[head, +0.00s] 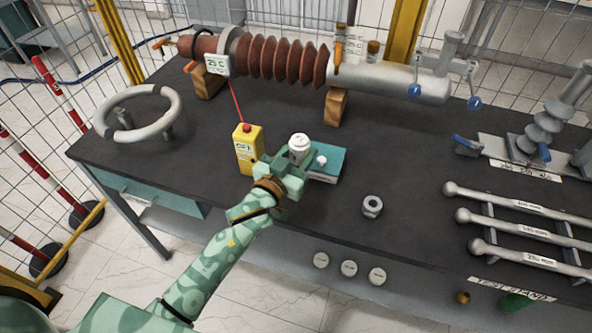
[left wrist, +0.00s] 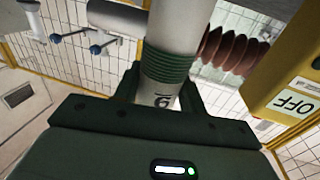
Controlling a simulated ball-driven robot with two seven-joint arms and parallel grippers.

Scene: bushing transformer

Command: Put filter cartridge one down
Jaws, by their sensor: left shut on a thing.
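A filter cartridge (head: 299,142), a pale cylinder with a white cap, stands roughly upright in my left gripper (head: 290,168). In the left wrist view the cartridge (left wrist: 178,30) has a green ribbed band and a dark mark below it. That mark is partly hidden and I cannot read it surely as a number. My left gripper's two dark fingers (left wrist: 160,95) are shut on the lower part of the cartridge. It is at the table's middle, beside a teal flat box (head: 328,164). The gripper hides the cartridge's lower end in the head view. My right gripper is not in view.
A yellow OFF box (head: 248,148) with a red button stands just left of the gripper. A ribbed brown bushing (head: 285,60) on wooden blocks lies behind. A metal nut (head: 372,206) and grey rods (head: 520,230) are to the right. Dark tabletop (head: 400,150) is clear between.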

